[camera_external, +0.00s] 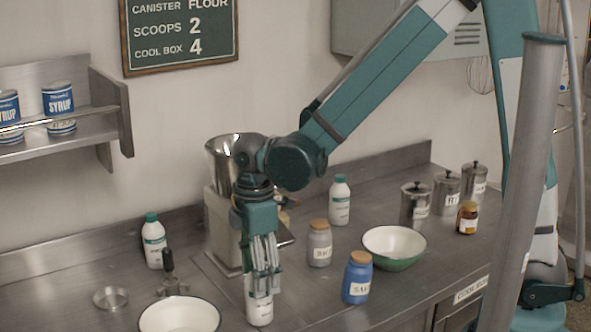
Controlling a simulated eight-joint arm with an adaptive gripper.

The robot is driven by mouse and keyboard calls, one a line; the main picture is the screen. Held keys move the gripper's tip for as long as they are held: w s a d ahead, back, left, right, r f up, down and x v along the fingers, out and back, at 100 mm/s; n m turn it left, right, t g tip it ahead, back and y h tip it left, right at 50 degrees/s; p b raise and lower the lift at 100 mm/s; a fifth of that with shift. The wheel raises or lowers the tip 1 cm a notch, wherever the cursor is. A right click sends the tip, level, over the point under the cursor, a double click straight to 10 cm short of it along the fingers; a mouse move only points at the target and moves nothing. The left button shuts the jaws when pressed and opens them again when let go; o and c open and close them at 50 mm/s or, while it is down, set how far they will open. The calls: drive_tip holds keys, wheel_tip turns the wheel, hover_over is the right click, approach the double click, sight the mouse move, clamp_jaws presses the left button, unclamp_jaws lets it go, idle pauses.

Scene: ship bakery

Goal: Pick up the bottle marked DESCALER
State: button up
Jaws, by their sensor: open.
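Three white bottles show, and their labels are too small or covered to read, so I cannot tell which is marked DESCALER. One white bottle (260,312) stands upright at the front of the steel counter, directly below my gripper. My gripper (263,277) points straight down with its jaws open, its fingers around or just in front of that bottle's upper part, hiding its cap. A second white bottle (154,245) with a dark green cap stands at the left. A third white bottle (339,205) with a green cap stands toward the back wall.
A grey jar (319,246) and a blue jar (357,281) stand right of my gripper, with a green bowl (393,262) beyond. A white bowl (180,318) lies front left. A scale or mixer with a metal bowl (224,152) stands behind. Metal canisters (415,203) stand at right.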

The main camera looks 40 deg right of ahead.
drive_tip(key=shift+f, duration=0.25)
drive_tip(key=shift+f, duration=0.1)
drive_tip(key=shift+d+f, duration=0.1)
drive_tip(key=shift+f, duration=2.45)
drive_tip(key=c, duration=1.5)
drive_tip(key=shift+o, duration=0.2)
drive_tip(key=shift+r, duration=0.25)
drive_tip(key=shift+r, duration=4.8)
